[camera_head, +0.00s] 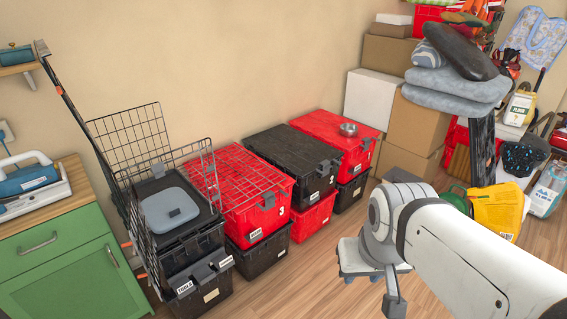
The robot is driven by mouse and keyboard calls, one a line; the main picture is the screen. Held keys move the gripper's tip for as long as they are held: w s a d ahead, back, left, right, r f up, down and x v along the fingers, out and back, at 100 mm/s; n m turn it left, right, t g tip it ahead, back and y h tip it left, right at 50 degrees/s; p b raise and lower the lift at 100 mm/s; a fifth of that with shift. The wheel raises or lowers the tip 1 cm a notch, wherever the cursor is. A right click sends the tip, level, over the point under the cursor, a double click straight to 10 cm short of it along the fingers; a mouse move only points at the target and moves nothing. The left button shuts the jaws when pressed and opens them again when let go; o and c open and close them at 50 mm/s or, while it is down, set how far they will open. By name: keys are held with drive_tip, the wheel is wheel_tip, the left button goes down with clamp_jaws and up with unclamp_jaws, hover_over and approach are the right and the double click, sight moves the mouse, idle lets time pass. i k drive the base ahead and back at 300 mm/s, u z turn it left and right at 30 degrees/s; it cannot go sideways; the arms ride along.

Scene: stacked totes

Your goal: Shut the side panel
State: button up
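A black wire-mesh cart (130,141) stands at the left, with upright mesh walls around a black tote. One mesh side panel (244,182) lies folded out flat to the right, over the top of a red tote marked 3 (270,208). A shorter upright mesh section (208,160) stands between the cart and that panel. My white arm reaches in from the lower right, apart from the cart. A grey end part that appears to be my gripper (395,303) hangs below the wrist, well right of the panel. Its fingers cannot be made out.
Black tote (290,148) and red tote (328,128) with a metal bowl (349,129) stand right of the panel, stacked on others. A green cabinet (70,270) is left of the cart. Boxes (415,125) and a yellow container (497,208) crowd the right. Floor before the totes is clear.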

sight(278, 183)
drive_tip(key=u, duration=0.2)
drive_tip(key=i, duration=1.2)
drive_tip(key=u, duration=0.5)
